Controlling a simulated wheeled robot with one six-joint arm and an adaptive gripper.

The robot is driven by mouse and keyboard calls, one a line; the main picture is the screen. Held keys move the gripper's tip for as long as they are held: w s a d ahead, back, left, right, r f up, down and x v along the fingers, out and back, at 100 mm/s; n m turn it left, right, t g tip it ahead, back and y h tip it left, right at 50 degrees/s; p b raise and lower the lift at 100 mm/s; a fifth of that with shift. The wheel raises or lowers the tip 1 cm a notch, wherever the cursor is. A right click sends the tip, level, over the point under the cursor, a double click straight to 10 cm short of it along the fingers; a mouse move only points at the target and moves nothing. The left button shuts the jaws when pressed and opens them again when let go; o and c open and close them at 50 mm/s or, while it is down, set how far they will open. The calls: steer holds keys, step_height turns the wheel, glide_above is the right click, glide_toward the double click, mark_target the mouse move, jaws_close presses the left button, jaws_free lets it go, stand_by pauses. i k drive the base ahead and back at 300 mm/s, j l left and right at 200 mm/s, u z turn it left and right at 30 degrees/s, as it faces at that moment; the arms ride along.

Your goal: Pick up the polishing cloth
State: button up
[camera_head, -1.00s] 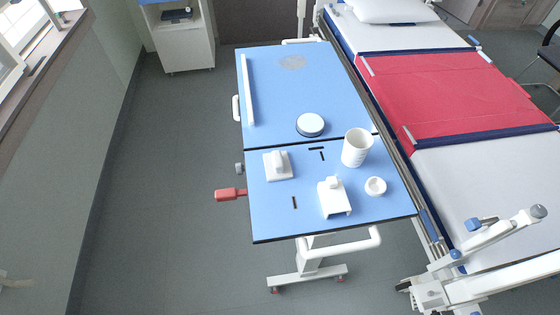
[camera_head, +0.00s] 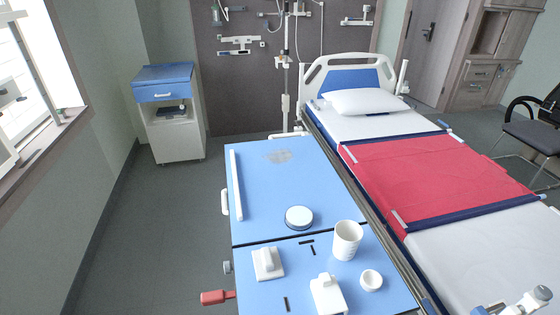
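My gripper is not in view.
A white bar (camera_head: 236,185) lies along the table's left edge. A round white-topped item (camera_head: 299,217), a cup (camera_head: 347,240), a small round piece (camera_head: 371,280) and two white blocks (camera_head: 267,263) (camera_head: 328,295) stand nearer. The bed (camera_head: 385,130) flanks the right; floor at left (camera_head: 160,230) is clear.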

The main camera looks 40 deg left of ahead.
mark_target(267, 264)
steer(key=l+u, duration=0.15)
steer(key=u, duration=0.6)
